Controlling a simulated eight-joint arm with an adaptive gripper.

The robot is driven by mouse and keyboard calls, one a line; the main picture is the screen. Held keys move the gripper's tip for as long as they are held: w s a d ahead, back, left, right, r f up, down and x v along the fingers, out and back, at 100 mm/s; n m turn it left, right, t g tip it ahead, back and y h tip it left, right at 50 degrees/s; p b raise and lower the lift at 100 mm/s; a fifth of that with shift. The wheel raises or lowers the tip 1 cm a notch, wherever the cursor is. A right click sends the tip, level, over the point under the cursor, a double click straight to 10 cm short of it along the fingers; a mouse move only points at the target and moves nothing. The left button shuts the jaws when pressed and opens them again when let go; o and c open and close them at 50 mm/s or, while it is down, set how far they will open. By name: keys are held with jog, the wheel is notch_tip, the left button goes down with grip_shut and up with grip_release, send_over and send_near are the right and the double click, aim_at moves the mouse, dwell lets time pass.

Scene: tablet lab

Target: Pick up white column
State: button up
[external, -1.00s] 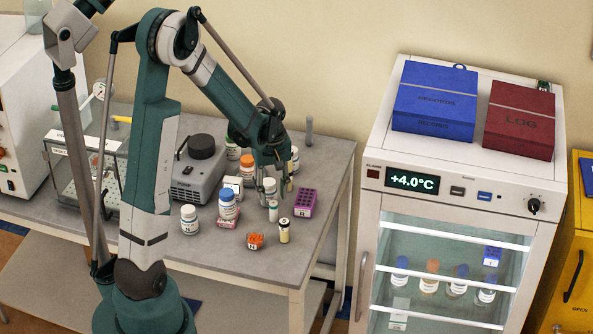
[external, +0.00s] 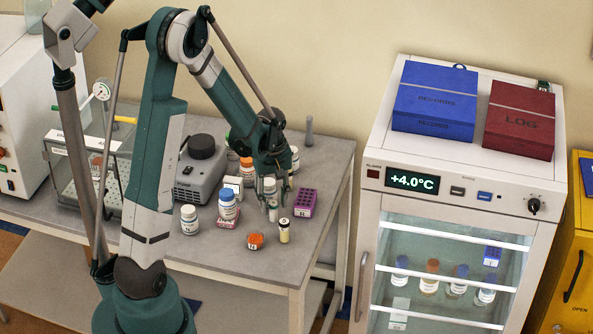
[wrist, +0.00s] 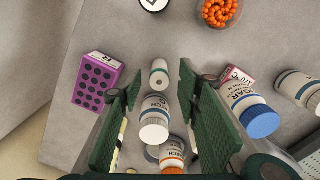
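The likely white column is a small white cylinder with a dark teal band (wrist: 159,73), standing on the grey table in the wrist view. My gripper (wrist: 160,82) is open, with one green padded finger on each side of this cylinder and visible gaps at both sides. In the external view my gripper (external: 272,207) is low over the table and largely hides the cylinder. A larger white-capped bottle (wrist: 155,120) stands just behind the cylinder, also between the fingers in the wrist picture.
A purple rack (external: 306,203) stands close on the right. A blue-capped bottle (external: 228,207) and white-capped bottle (external: 189,220) stand left. An orange bead dish (external: 255,241) and cream vial (external: 284,231) are in front. An orange-capped bottle (wrist: 172,155) is behind. The table's front is clear.

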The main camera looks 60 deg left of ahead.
aim_at(274, 201)
jog(key=shift+f, duration=1.75)
jog(key=shift+c, duration=0.4)
jog(key=c, duration=0.9)
